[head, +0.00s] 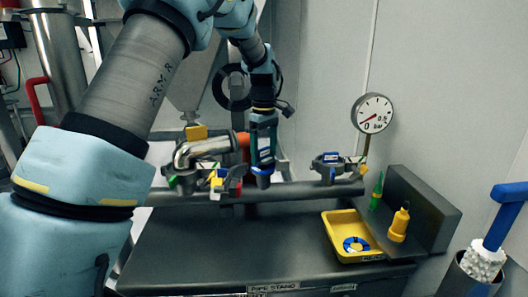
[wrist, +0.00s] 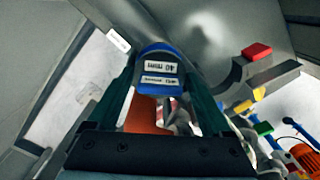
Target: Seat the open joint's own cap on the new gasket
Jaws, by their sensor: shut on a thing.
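My gripper (head: 263,160) points down over the horizontal pipe (head: 290,191), right of the left-hand joints. It is shut on a cap (head: 263,182), whose lower end shows just under the fingers. In the wrist view the cap (wrist: 158,68) is blue and grey with a "40 mm" label, between both fingers of the gripper (wrist: 160,85). An open clamp (head: 234,178) with coloured tags is just left of the gripper. I cannot make out the open joint's mouth or a gasket on it. A blue and white ring (head: 356,244) lies in the yellow tray (head: 338,250).
A clamped joint (head: 330,166) and the pressure gauge (head: 373,113) stand to the right. A silver elbow (head: 200,149) is at left. A green bottle (head: 377,190) and a yellow bottle (head: 399,223) stand by a dark block. The bench front is clear.

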